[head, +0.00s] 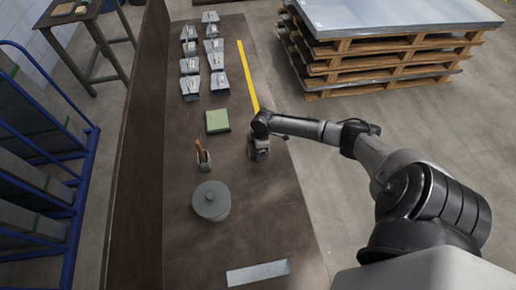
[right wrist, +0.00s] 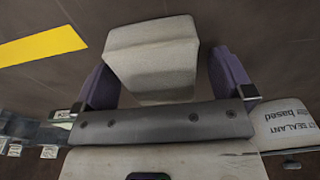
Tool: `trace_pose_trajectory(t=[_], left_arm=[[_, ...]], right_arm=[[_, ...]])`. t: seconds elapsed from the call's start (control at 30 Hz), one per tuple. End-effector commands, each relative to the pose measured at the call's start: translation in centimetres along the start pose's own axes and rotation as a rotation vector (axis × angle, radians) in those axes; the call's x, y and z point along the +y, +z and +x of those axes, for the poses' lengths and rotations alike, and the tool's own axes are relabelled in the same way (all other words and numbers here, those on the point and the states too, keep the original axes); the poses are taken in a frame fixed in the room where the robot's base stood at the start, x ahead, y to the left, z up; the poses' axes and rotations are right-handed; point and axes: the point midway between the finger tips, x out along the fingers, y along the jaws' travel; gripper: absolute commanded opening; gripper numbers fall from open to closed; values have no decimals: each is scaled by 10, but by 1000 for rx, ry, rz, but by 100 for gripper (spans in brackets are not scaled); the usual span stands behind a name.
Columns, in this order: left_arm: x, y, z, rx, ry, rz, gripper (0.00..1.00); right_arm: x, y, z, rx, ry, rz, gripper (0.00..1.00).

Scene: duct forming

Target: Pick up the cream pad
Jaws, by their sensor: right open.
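The cream pad (right wrist: 152,52) is a pale, roughly square block in the right wrist view. It lies on the brown bench top between the two purple fingers of my right gripper (right wrist: 163,72). The gripper is open, with a gap showing on the right; the left finger overlaps the pad's edge in the picture. I cannot tell whether it touches the pad or how high the fingers are. In the head view my right gripper (head: 260,153) points down near the bench's right edge and hides the pad. My left gripper is not in view.
A green pad (head: 217,121), a holder with a brown handle (head: 203,155) and a round grey tin (head: 211,201) stand left of the gripper. A white sealant package (right wrist: 285,123) is close by. A yellow strip (head: 248,78) and several metal pieces (head: 190,66) lie farther back.

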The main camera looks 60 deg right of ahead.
Motion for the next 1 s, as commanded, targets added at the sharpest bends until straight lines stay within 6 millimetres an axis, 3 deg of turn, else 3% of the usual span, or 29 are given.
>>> trace_pose_trajectory(t=[0.07, 0.6, 1.0], left_arm=[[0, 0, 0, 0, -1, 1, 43], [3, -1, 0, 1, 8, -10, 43], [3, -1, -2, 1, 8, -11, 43]], right_arm=[[0, 0, 0, 0, 0, 0, 96], [0, 0, 0, 0, 0, 0, 45], [1, -1, -9, 2, 2, 0, 45]])
